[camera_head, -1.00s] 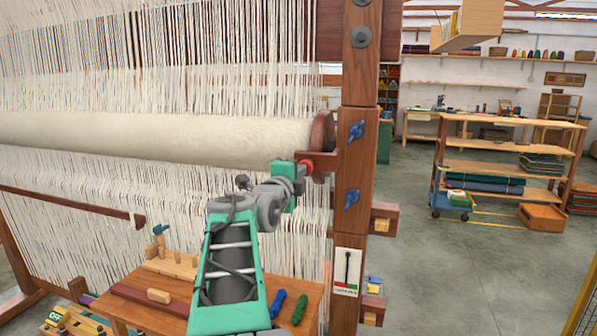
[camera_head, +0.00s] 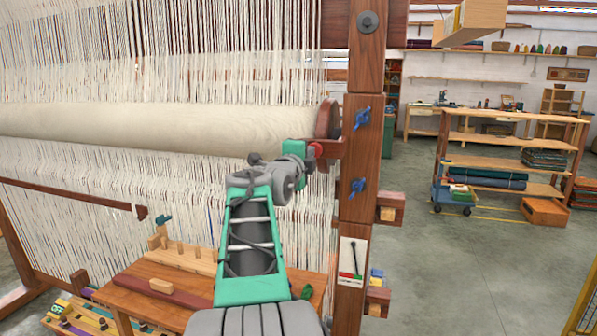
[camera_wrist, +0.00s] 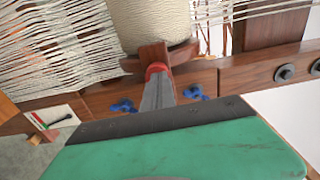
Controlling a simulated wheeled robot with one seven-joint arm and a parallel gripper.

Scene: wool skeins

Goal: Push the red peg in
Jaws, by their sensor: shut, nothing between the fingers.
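The red peg (camera_wrist: 157,69) shows its round red head in the wrist view, at the wooden bracket (camera_wrist: 154,54) below the end of the cloth roller (camera_wrist: 150,20). In the head view the red peg (camera_head: 318,150) is a small red spot beside the loom's upright post (camera_head: 360,150). My gripper (camera_wrist: 158,84) is shut and empty, its fingertips right at the peg's head. They look in contact, but I cannot be sure. My gripper (camera_head: 309,151) hides part of the peg in the head view, and how deep the peg sits is hidden.
Blue wing fittings (camera_head: 362,117) stick out of the post. White warp threads (camera_head: 180,180) hang close behind my arm. A wooden bench (camera_head: 170,285) with pegs stands below. The floor right of the post is open up to a shelf rack (camera_head: 505,165).

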